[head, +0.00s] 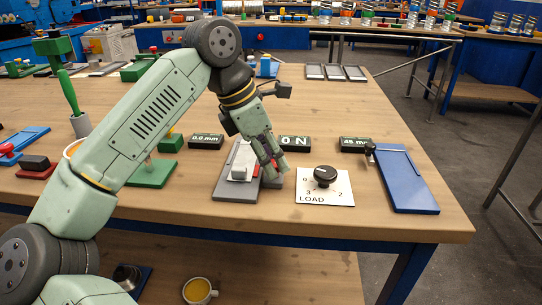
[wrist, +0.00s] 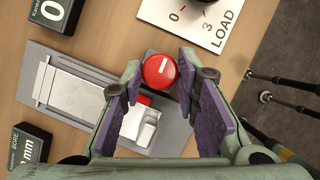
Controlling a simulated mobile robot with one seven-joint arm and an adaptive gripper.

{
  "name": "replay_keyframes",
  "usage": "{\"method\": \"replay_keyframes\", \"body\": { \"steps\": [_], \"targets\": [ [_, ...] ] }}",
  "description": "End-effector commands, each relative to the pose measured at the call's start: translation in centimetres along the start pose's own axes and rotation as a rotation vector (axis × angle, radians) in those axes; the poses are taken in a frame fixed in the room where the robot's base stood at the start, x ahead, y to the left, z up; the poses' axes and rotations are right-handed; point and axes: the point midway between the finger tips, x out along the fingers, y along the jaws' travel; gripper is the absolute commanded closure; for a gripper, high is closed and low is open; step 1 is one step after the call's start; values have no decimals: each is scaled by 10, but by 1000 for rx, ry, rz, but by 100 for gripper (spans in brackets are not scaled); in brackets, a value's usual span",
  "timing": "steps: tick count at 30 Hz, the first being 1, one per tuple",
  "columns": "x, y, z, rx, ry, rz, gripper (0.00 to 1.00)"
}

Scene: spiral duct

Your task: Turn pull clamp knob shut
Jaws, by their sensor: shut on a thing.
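The white line runs roughly left to right. My gripper (wrist: 160,68) has a purple-padded finger on each side of the knob and is shut on it. In the head view my gripper (head: 272,172) is down at the fixture's right side and hides the knob. The grey fixture base (head: 235,195) shows to the left of the fingers.
A white LOAD card with a black dial (head: 324,178) lies right of the fixture. A dark "0 N" display (head: 295,143) stands behind my gripper. A blue plate (head: 408,182) lies farther right. Bare wood lies in front.

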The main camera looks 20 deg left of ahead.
Motion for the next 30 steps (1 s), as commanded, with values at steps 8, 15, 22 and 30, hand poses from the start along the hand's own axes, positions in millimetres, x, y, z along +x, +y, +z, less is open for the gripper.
{"method": "replay_keyframes", "body": {
  "steps": [8, 15, 22, 30],
  "targets": [
    [0, 0, 1, 12, -2, -4, 99],
    [0, 0, 1, 11, -2, -3, 69],
    [0, 0, 0, 11, -1, -4, 53],
    [0, 0, 0, 10, 0, -4, 52]
  ]
}}
